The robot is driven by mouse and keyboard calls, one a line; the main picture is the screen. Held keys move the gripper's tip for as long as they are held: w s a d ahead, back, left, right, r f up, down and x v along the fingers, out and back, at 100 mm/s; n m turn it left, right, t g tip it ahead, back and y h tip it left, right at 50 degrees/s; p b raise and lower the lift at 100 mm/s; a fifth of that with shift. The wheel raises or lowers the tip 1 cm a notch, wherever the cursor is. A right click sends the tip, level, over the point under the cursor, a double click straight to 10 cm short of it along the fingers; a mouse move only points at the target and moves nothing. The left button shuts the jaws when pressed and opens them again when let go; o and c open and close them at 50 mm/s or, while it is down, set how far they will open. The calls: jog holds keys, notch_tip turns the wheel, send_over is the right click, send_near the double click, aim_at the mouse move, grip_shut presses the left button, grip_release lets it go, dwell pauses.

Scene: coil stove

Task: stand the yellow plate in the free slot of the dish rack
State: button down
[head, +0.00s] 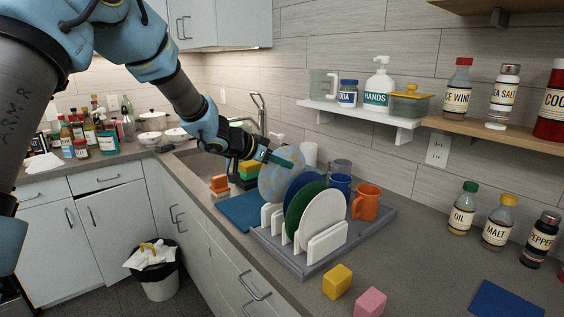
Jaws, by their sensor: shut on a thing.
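My gripper (268,156) is shut on the upper edge of a patterned plate (277,182), pale blue-grey with yellow spots; I see no plain yellow plate. The plate is held upright, at the far left end of the dish rack (291,262). The rack is a grey tray with white upright dividers. A blue plate (299,184), a green plate (297,207) and a white plate (323,215) stand in it, nearer to me. The held plate's lower edge is close to the leftmost dividers; I cannot tell whether it is between them or touches the tray.
Blue and orange mugs (366,203) stand at the rack's right side. A blue mat (238,211) and stacked sponges lie left of it. Yellow (337,282) and pink blocks (369,303) sit in front. A shelf (360,116) with bottles hangs above.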

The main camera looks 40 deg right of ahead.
jog(key=shift+f+b, duration=1.85)
jog(key=shift+f, duration=1.65)
jog(key=c, duration=0.7)
grip_release()
notch_tip(320, 180, up, 9)
jog(key=p, duration=0.5)
jog(key=shift+r, duration=0.1)
jog(key=shift+f+b, duration=0.35)
jog(key=shift+b, duration=1.2)
notch_tip(320, 180, up, 6)
jog(key=p, duration=0.4)
send_over(282, 193)
jog(key=shift+w+d+r, duration=0.1)
jog(key=shift+w+d, duration=0.25)
jog(key=shift+w, duration=0.05)
